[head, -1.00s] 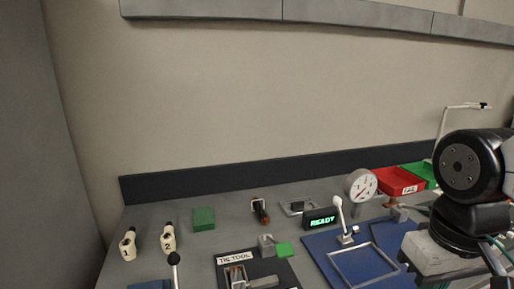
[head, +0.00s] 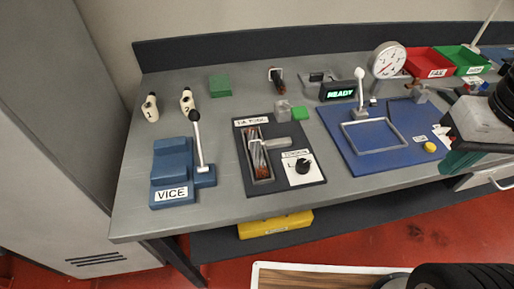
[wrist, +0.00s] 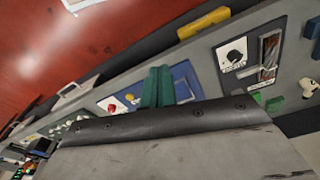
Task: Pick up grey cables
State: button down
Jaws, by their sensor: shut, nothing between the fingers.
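I cannot make out grey cables for certain in either view. The black tie tool panel (head: 282,179) has a slot holding thin strands (head: 261,160) of reddish and pale colour, under a grey lever. The same slot shows at the right of the wrist view (wrist: 270,50). My gripper (head: 457,162) is at the right of the head view, above the right side of the bench, far from the tie tool. In the wrist view its green fingers (wrist: 157,88) are together and empty.
A blue vice (head: 174,172) stands front left. A blue board (head: 372,140) with a metal frame, a gauge (head: 388,59), a READY display (head: 338,92), a red bin (head: 429,61) and a green bin (head: 461,59) are right. A yellow case (head: 275,224) sits below.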

aim_at(255, 143)
jog(key=z, duration=2.55)
jog(key=k, duration=2.6)
jog(key=u, duration=1.8)
jog(key=i, duration=0.5)
